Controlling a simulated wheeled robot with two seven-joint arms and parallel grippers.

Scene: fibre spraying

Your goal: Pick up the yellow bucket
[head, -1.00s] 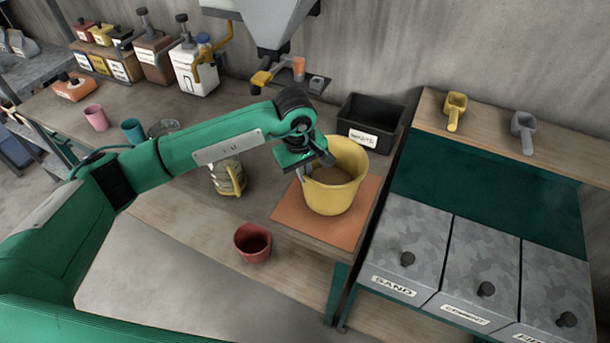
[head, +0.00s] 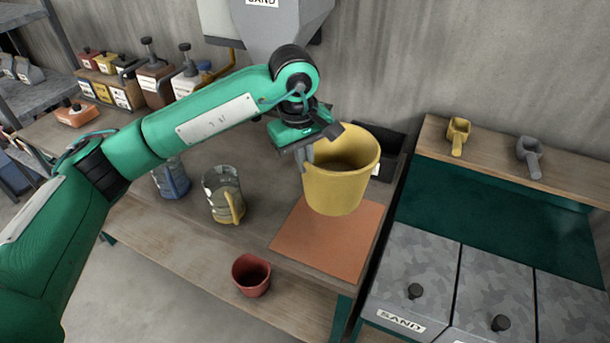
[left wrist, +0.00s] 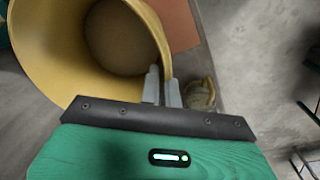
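The yellow bucket (head: 340,180) hangs above the orange mat (head: 325,240) on the wooden table, roughly upright. My left gripper (head: 306,163) is shut on the left part of its rim. In the left wrist view, the gripper's two grey fingers (left wrist: 161,90) pinch the wall of the bucket (left wrist: 50,50), one inside and one outside. The bucket's inside shows a brownish bottom. My right gripper is not in view.
A red cup (head: 251,275) stands at the table's front, and a jug with a yellow handle (head: 222,195) left of the mat. A black bin (head: 392,150) is behind the bucket. A grey hopper (head: 275,30) hangs above. Lidded bins (head: 415,270) stand right.

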